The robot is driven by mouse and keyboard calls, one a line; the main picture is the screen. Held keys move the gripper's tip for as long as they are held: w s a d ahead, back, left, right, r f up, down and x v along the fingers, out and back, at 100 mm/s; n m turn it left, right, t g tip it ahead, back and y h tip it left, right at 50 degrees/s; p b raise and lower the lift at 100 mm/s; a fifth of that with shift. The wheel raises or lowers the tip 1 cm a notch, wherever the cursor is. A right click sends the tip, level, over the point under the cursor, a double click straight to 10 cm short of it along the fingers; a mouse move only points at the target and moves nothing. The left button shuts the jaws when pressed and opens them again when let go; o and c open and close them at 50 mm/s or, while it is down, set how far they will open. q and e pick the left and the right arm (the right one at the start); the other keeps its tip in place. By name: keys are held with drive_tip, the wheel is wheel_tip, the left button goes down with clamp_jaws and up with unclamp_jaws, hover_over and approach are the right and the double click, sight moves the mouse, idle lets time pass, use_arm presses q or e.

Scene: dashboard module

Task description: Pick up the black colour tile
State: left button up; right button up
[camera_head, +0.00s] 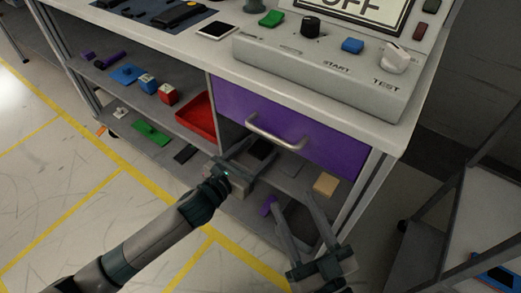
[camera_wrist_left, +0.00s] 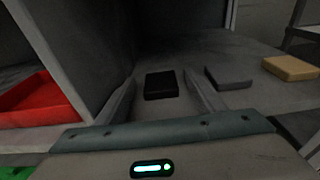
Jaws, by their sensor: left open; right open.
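The black colour tile (camera_head: 259,149) lies flat on the shelf below the purple drawer. In the left wrist view the tile (camera_wrist_left: 161,84) sits ahead, between the two fingers. My left gripper (camera_head: 258,153) is open and empty, its fingers reaching into the shelf bay towards the tile. The wrist view also shows this gripper (camera_wrist_left: 160,80); I cannot tell whether its fingers touch the tile. My right gripper (camera_head: 289,198) is open and empty, lower right, near the shelf's front edge.
A grey tile (camera_wrist_left: 230,77) and a tan block (camera_wrist_left: 290,68) lie right of the black tile. A divider wall (camera_wrist_left: 95,50) and a red tray (camera_wrist_left: 40,95) stand left. The purple drawer (camera_head: 285,125) hangs above. A purple piece (camera_head: 268,206) lies near my right gripper.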

use_arm(q)
drive_tip(key=shift+w+d, duration=0.1)
idle(0.4)
drive_tip(key=c, duration=1.1)
drive_tip(key=shift+r, duration=0.1)
